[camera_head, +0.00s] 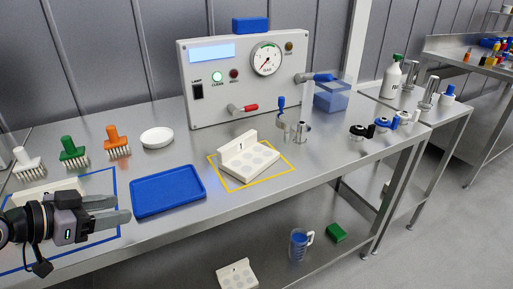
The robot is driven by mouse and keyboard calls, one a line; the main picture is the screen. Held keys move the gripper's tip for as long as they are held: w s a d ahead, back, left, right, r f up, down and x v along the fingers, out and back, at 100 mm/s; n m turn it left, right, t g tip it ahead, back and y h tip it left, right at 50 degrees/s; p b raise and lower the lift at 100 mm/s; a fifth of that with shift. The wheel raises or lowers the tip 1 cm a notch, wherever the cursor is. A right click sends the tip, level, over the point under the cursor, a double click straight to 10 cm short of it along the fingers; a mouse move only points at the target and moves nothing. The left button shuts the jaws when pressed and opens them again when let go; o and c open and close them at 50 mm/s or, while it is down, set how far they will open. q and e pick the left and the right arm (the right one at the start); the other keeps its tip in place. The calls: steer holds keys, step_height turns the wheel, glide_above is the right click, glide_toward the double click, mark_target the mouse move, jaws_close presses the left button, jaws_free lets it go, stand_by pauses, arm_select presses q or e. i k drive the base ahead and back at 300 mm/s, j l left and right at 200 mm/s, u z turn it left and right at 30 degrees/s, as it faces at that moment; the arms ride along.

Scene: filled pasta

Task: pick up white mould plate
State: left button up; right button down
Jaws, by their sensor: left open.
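A white mould plate (250,166) with round recesses and an upright back flap lies inside a yellow outline at the middle of the steel table. A second, similar white plate (238,276) is on the lower shelf at the bottom. A white piece (48,190) lies in a blue outline at the left; my left arm partly covers it, so its full shape is hidden. My left gripper (124,208) is open and empty, over the front of the blue outline, right of and nearer than that white piece. My right gripper is not in view.
A blue tray (168,191) lies just right of my left gripper. Brushes with white, green (73,151) and orange handles and a white dish (157,138) stand behind. A gauge panel (245,75) stands at the back. A jug (299,245) and a green block (336,232) are on the shelf.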

mark_target(245, 158)
steer(key=i+l, duration=0.85)
